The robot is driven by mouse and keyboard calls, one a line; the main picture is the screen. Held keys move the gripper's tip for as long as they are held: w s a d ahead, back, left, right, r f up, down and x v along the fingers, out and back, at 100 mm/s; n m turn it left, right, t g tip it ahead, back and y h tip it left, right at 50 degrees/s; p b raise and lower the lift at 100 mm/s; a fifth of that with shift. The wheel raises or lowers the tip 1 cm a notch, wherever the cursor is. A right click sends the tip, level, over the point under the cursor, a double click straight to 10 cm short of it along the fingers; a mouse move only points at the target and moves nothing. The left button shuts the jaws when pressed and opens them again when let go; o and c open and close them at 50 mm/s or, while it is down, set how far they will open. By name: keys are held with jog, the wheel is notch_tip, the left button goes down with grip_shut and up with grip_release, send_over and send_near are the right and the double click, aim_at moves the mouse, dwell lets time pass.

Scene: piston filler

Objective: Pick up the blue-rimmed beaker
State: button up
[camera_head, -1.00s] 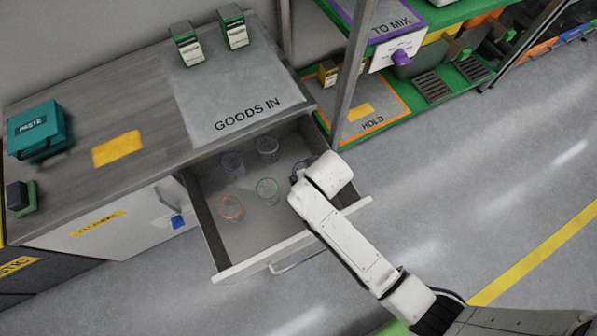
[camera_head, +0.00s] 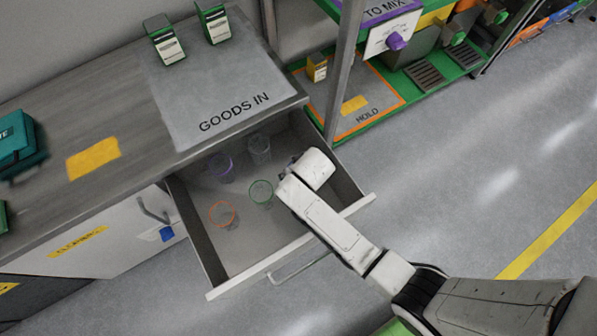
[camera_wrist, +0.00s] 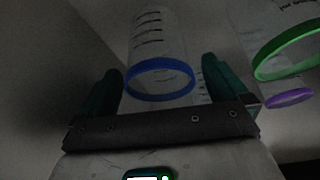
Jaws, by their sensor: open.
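The blue-rimmed beaker (camera_wrist: 160,79) is clear with dark graduation marks, and in the wrist view it stands between the two fingers of my gripper (camera_wrist: 160,90). My gripper is open, with a teal finger on each side of the beaker. I cannot tell whether either finger touches the glass.
A green-rimmed beaker (camera_head: 261,191) stands close left of my arm; it also shows at the right of the wrist view (camera_wrist: 287,54). A metal post (camera_head: 346,70) rises behind.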

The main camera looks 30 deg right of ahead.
jog(key=shift+b+x, duration=0.4)
jog(key=shift+x, duration=1.05)
jog(key=shift+c, duration=0.2)
